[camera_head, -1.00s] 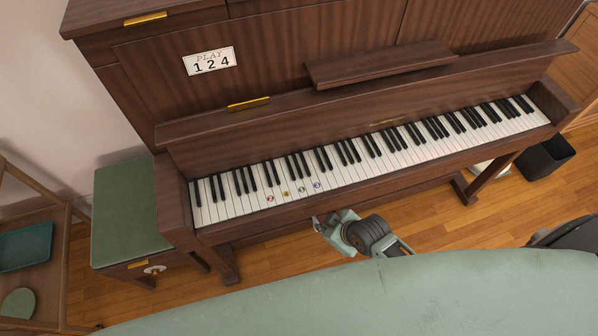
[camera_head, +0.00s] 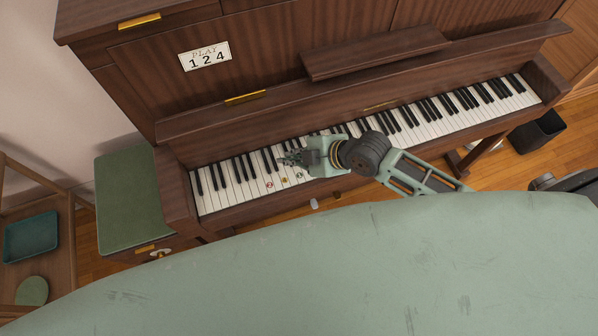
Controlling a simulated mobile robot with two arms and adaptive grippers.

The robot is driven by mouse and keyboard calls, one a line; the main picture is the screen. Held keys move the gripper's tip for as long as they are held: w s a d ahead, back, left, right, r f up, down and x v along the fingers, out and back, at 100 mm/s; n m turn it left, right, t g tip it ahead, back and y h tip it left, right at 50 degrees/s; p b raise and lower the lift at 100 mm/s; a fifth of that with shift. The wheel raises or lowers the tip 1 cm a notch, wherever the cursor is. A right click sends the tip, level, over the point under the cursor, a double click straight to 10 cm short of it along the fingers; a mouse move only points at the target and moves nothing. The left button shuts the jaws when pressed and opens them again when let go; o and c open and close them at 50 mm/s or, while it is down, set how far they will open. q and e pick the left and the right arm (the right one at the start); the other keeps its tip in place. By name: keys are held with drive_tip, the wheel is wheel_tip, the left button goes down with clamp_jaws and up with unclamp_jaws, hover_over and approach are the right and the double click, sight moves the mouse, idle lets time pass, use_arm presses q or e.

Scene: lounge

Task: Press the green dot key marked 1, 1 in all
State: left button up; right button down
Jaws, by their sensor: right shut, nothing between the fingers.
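The piano keyboard (camera_head: 440,124) runs across the brown upright piano. Near its left end, white keys carry small coloured dots: a red dot (camera_head: 269,184), a yellow dot (camera_head: 284,180) and a greenish dot (camera_head: 299,175) to their right. Their numbers are too small to read. A fourth, bluish dot seen earlier is now hidden behind my right gripper. My right gripper (camera_head: 283,160) is shut and empty, its fingertips pointing left over the black keys, just behind the dots in the picture. I cannot tell whether it touches a key. My left gripper is not in view.
A sign (camera_head: 204,56) reading "PLAY 1 2 4" is on the piano front. A dark bin (camera_head: 538,132) stands at the right.

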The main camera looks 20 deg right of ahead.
drive_tip(key=shift+f, duration=0.15)
drive_tip(key=b, duration=0.8)
hover_over(288, 176)
drive_tip(key=s+d, duration=0.2)
drive_tip(key=f, duration=0.7)
drive_tip(key=shift+w+a+f, duration=0.15)
drive_tip(key=shift+w+f, duration=0.1)
drive_tip(key=shift+f, duration=0.5)
drive_tip(key=shift+f, duration=0.45)
drive_tip(key=shift+s+f+b, duration=0.1)
drive_tip(key=shift+f+b, duration=0.75)
drive_tip(key=shift+f, duration=0.15)
idle(0.5)
drive_tip(key=shift+r, duration=0.1)
idle(0.4)
drive_tip(key=shift+r+p, duration=1.35)
drive_tip(key=shift+r, duration=0.1)
